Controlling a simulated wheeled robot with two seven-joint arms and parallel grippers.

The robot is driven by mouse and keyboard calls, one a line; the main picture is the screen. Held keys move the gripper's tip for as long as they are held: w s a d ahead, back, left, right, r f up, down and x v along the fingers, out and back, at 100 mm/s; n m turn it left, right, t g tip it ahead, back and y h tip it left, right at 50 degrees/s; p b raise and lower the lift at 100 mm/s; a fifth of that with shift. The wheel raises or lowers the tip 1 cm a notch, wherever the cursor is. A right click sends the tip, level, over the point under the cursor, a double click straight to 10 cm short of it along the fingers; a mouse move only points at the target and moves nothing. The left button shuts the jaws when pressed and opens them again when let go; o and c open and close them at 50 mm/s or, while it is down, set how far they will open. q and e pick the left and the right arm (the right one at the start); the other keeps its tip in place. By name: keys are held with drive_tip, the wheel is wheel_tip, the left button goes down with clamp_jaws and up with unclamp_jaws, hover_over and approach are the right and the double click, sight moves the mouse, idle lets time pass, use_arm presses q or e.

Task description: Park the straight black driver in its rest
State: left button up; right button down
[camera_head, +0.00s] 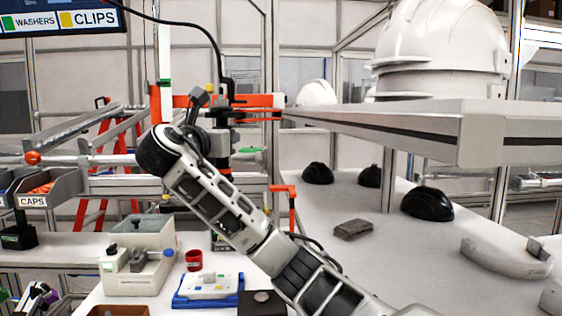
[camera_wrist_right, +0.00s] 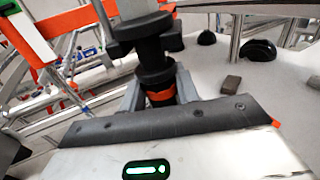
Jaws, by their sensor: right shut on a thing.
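The straight black driver (camera_head: 218,148) stands upright near the orange bar, partly behind my right arm's wrist in the head view. In the right wrist view the driver (camera_wrist_right: 150,50) shows as a stepped black cylinder with an orange band low down. My right gripper (camera_wrist_right: 160,92) is shut on it, one grey finger on each side of the band. In the head view the fingers are mostly hidden by the wrist. An orange bar (camera_head: 262,101) with thin orange prongs sits beside the driver's top; whether they touch, I cannot tell.
A grey beam (camera_head: 400,118) carrying a white helmet (camera_head: 440,45) crosses on the right. Black domes (camera_head: 427,204) and a brown block (camera_head: 353,229) lie on the white table.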

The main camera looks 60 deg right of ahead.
drive_tip(key=shift+s+a, duration=0.1)
drive_tip(key=shift+s, duration=0.15)
drive_tip(key=s+a+b, duration=0.1)
drive_tip(key=s, duration=0.8)
drive_tip(key=shift+s+a, duration=0.35)
drive_tip(key=shift+a, duration=0.05)
idle(0.4)
